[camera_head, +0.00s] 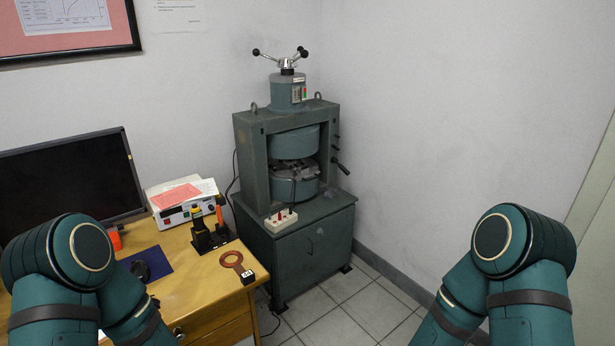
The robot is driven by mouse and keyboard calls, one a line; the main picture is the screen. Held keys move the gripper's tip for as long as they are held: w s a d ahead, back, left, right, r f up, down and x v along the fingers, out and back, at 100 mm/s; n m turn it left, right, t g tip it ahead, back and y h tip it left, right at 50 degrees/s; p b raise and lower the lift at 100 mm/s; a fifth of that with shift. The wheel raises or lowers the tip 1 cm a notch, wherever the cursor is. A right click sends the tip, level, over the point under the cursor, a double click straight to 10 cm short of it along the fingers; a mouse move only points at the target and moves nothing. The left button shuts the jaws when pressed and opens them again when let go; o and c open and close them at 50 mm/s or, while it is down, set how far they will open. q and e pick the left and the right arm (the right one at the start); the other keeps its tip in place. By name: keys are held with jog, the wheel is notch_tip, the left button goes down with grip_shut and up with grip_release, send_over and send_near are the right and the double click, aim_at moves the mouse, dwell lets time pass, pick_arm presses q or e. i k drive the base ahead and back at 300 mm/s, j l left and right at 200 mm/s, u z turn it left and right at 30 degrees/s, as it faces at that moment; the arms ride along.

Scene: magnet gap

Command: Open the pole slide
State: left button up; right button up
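A green-grey magnet machine (286,165) stands in the corner on a cabinet of the same colour. Its two round poles, an upper one (294,142) and a lower one (295,188), face each other across a narrow gap. Metal parts (293,170) sit in the gap; I cannot tell which of them is the pole slide. A three-armed handle (288,62) with black knobs is on top. A black-knobbed lever (341,166) sticks out on the right side. Both my arms show at the lower left and lower right, well apart from the machine. Neither gripper is in view.
A wooden desk (195,268) at left holds a monitor (75,178), an instrument box (187,210), a black stand with orange-handled tools (210,235) and a copper ring probe (233,260). A white socket box (281,220) is on the machine's front ledge. Tiled floor (365,305) is clear at right.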

aim_at(305, 170)
jog(key=i+l, duration=0.2)
jog(key=i, duration=0.25)
jog(key=i+l, duration=0.25)
jog(key=i, duration=0.2)
jog(key=i+l, duration=0.2)
jog(key=i, duration=0.25)
jog(key=i+l, duration=0.25)
jog(key=i, duration=0.2)
jog(key=i+l, duration=0.2)
jog(key=i, duration=0.3)
jog(key=i+l, duration=0.25)
jog(key=i, duration=0.2)
